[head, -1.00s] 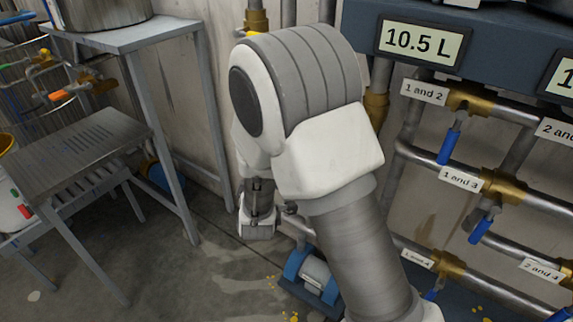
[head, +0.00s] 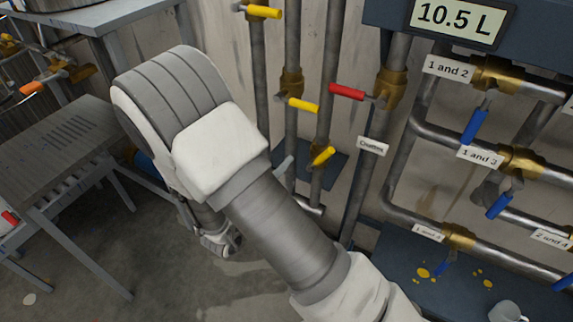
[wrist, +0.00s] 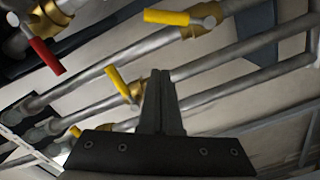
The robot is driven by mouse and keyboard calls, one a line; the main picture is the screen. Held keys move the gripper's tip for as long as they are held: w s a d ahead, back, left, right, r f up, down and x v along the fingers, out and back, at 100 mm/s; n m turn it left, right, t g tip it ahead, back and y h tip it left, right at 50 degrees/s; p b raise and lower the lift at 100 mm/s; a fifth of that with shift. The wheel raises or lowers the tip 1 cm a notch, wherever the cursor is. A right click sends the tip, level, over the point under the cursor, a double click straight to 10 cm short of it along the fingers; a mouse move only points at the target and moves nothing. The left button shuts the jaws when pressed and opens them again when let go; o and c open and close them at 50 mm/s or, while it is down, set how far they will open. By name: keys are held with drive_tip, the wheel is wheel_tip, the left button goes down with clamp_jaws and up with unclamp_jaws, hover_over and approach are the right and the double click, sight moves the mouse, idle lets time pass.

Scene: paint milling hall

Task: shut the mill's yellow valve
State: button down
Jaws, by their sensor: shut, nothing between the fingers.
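I cannot tell which belongs to the mill. In the wrist view my gripper (wrist: 161,75) is shut and empty, its fingertips just right of a yellow handle (wrist: 118,82) that lies across its pipe. Contact is not clear. In the head view my arm hides the fingers.
A red handle (head: 347,92) is beside the yellow ones; it also shows in the wrist view (wrist: 45,55). Right are labelled pipes with blue handles (head: 475,126) under a 10.5 L display (head: 455,22). A slatted grey table (head: 60,150) stands left. Some floor is clear.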

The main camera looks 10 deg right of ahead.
sight(320, 160)
drive_tip(key=w+d+f+b, duration=0.1)
drive_tip(key=w+d+f, duration=0.1)
drive_tip(key=w+d, duration=0.2)
drive_tip(key=d, duration=0.3)
drive_tip(key=shift+w+d, duration=0.3)
drive_tip(key=shift+d, duration=0.1)
